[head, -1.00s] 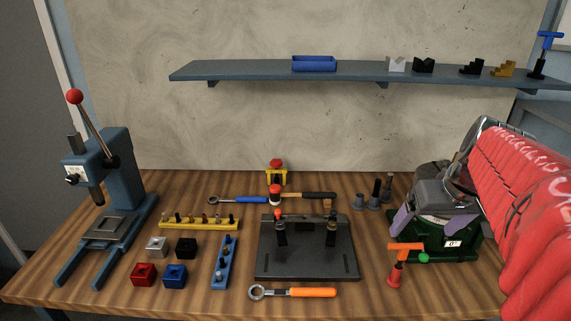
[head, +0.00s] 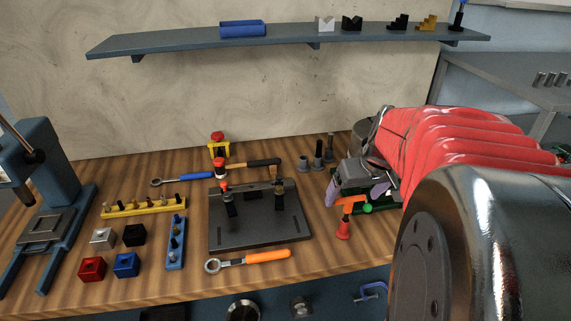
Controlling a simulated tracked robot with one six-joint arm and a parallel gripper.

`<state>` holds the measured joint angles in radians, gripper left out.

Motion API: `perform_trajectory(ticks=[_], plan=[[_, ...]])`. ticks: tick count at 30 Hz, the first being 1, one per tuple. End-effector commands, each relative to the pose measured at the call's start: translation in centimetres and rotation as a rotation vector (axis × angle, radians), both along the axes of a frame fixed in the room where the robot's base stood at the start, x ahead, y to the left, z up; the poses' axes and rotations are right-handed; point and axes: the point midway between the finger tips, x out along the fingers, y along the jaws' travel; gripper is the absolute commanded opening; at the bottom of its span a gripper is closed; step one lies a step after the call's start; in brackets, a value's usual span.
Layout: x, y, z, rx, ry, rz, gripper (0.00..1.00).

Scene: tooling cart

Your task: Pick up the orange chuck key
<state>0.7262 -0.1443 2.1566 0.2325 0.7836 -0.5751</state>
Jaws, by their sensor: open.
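The orange chuck key (head: 352,202) has a T-shaped handle and stands upright in a small red holder (head: 343,230), near the right front part of the wooden bench. My gripper (head: 357,192), grey with purple fingers, is open just behind and above the key's handle in the picture. One finger shows on each side, and nothing is seen between them. I cannot tell how far the fingers are from the key. The key's shank is mostly hidden.
A green device (head: 376,208) stands right beside the key, partly behind my arm. A dark fixture plate (head: 260,237) lies to the left, with an orange-handled ratchet (head: 262,257) in front. Grey posts (head: 303,163) stand behind. A shelf (head: 200,39) hangs above.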

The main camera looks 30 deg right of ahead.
Motion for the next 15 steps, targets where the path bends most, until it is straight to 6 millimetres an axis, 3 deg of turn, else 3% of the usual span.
perform_trajectory(ticks=[15], plan=[[1.7, -0.3, -4.7, 0.001, 0.002, 0.001, 0.88]])
